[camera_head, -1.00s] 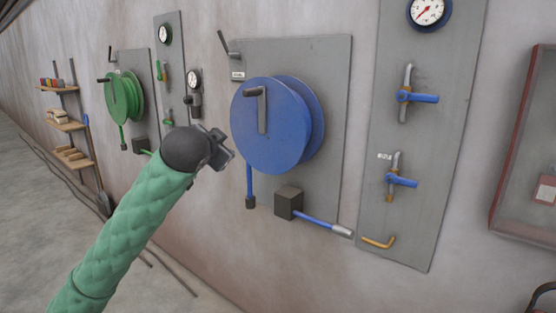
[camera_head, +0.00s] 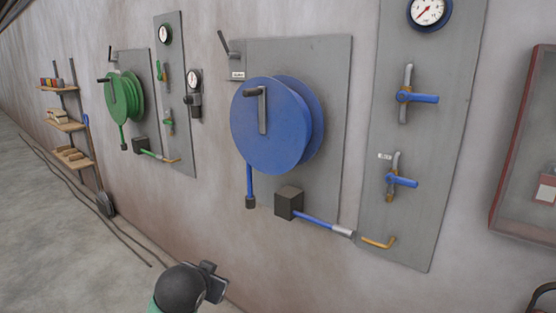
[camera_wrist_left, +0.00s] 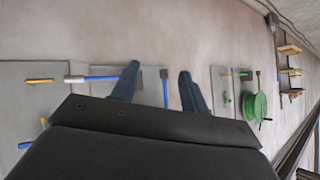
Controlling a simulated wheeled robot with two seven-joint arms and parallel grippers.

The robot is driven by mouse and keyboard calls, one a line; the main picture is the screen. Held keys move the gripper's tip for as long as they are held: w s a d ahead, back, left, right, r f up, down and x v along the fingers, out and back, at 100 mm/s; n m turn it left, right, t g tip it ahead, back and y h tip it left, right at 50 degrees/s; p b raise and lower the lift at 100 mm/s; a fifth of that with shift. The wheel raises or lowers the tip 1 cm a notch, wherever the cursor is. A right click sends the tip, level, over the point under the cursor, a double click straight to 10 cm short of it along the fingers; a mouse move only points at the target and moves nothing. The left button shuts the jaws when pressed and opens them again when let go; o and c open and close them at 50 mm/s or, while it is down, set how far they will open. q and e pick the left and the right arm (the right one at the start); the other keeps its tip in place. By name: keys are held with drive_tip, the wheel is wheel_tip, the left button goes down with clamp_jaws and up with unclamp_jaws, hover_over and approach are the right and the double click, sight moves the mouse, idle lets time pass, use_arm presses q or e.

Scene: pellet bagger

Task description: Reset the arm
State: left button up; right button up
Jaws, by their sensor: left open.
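My left gripper (camera_head: 212,283) is low at the bottom edge of the head view, below the wall panels and apart from them. In the left wrist view its two dark fingers (camera_wrist_left: 158,85) stand apart with nothing between them but the view of the wall behind. Most of the left arm is out of the head view. My right gripper is in neither view.
A blue hose reel (camera_head: 275,135) with a crank hangs on a grey plate. A blue hose end (camera_head: 335,229) sits by an orange pipe (camera_head: 378,242). Blue valves (camera_head: 416,98), a green reel (camera_head: 122,97) and a shelf (camera_head: 66,125) line the wall.

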use_arm(q)
drive_tip(key=s+d+f+n+g, duration=0.1)
drive_tip(key=s+f+g, duration=0.7)
drive_tip(key=s+f, duration=2.2)
drive_tip(key=s+n, duration=0.1)
drive_tip(key=s, duration=0.3)
drive_tip(key=shift+f+n+g+h, duration=0.3)
drive_tip(key=shift+f+h, duration=0.05)
drive_tip(key=shift+h, duration=0.05)
